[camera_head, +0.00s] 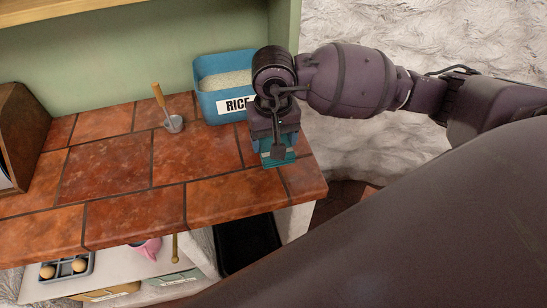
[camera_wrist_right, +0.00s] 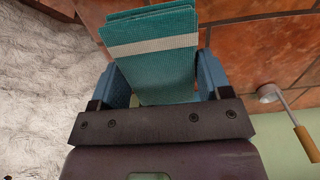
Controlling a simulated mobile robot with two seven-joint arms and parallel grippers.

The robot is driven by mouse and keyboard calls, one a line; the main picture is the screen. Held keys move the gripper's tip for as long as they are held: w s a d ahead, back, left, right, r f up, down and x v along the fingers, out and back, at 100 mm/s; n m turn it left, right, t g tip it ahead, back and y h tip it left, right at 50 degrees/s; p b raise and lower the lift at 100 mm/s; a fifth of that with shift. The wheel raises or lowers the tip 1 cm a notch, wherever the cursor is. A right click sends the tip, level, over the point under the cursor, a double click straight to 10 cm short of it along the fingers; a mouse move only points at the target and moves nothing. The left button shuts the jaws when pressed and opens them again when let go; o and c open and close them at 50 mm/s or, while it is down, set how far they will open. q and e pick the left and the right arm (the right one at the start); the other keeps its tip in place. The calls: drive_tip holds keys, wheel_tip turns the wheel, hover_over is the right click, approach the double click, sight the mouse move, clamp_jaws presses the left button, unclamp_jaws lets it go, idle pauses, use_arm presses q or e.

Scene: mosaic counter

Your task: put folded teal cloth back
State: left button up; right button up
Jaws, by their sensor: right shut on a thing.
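The folded teal cloth (camera_wrist_right: 165,72), with a pale stripe across it, is between the blue fingers of my right gripper (camera_wrist_right: 165,85) in the right wrist view. The gripper is shut on it. In the head view the teal cloth (camera_head: 278,159) shows only partly below my right gripper (camera_head: 277,148), at the right end of the tiled counter (camera_head: 110,170). The gripper hides much of it. I cannot tell whether the cloth touches the tiles. My left gripper is not in view.
A blue bin labelled RICE (camera_head: 222,105) stands at the back, just left of my right gripper. A scoop with a wooden handle (camera_head: 160,100) is left of it. A wooden box (camera_head: 20,130) is at the far left. The middle tiles are clear. A lower shelf (camera_head: 120,270) holds several items.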

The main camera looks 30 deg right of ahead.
wheel_tip(320, 180, down, 3)
drive_tip(key=shift+f, duration=0.1)
wheel_tip(320, 180, down, 4)
drive_tip(key=shift+f, duration=0.15)
drive_tip(key=shift+f, duration=0.15)
idle(0.3)
drive_tip(key=o, duration=0.7)
drive_tip(key=shift+o, duration=1)
